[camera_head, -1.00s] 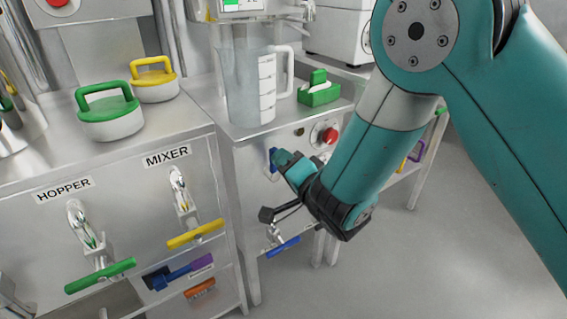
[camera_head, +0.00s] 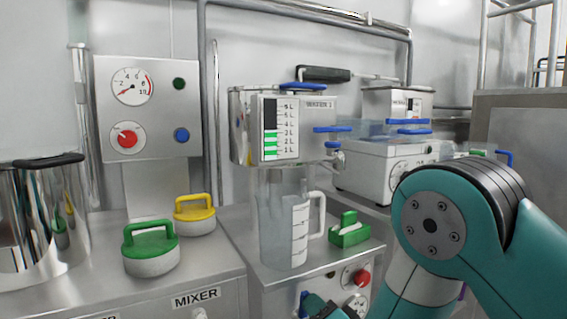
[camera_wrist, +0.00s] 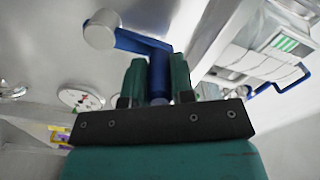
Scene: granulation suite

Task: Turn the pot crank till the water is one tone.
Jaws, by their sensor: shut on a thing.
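The blue crank (camera_wrist: 143,42) shows in the wrist view, with a pale round hub (camera_wrist: 100,30) and a blue handle. My gripper (camera_wrist: 158,78) is shut on the handle, one teal finger on each side. In the head view my gripper (camera_head: 316,303) is at the bottom edge, at the front of the metal cabinet (camera_head: 262,283), and mostly cut off. The clear jug (camera_head: 278,225) stands on the cabinet under a metal tank (camera_head: 240,127) with a level gauge (camera_head: 278,128). Its contents look grey-blue; I cannot tell whether they are one tone.
A red knob (camera_head: 361,278) is on the cabinet front. Green-handled (camera_head: 150,262) and yellow-handled (camera_head: 194,222) lids lie on the left counter. A white machine (camera_head: 372,170) stands behind.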

